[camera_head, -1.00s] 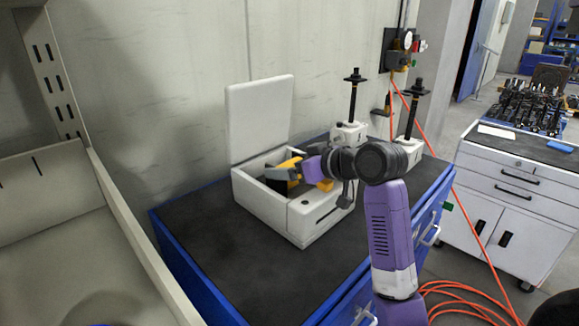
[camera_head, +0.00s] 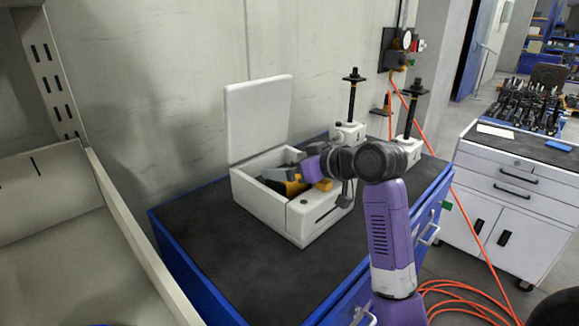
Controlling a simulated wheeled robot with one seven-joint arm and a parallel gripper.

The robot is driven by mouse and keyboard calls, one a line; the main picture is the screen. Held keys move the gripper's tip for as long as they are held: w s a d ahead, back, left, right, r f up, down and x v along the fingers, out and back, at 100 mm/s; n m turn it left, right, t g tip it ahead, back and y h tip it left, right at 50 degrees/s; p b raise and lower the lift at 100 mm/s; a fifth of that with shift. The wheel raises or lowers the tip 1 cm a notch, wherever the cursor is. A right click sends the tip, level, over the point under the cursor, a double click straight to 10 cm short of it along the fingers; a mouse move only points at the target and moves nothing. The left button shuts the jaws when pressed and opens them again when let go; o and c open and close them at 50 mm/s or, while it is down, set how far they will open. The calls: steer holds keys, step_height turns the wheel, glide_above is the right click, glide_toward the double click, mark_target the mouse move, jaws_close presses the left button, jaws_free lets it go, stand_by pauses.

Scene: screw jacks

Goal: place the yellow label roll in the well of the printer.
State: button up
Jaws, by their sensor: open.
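The white printer (camera_head: 318,216) stands on the dark bench top with its lid (camera_head: 259,118) raised at the back. Its well is open at the left. The yellow label roll (camera_head: 294,187) shows in small part down in the well, beside my gripper. My gripper (camera_head: 282,179) reaches into the well from the right, with its fingers low between the walls. It is open. The fingers and the printer wall hide most of the roll, so I cannot tell whether it touches the well floor.
Two screw jacks (camera_head: 351,108) (camera_head: 411,115) with black spindles stand behind and right of the printer. The bench top (camera_head: 225,257) is clear in front and left. A beige shelf (camera_head: 137,240) stands at the left, a white cabinet (camera_head: 515,185) at the right. An orange hose (camera_head: 470,235) hangs between.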

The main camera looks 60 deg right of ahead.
steer(key=v, duration=1.2)
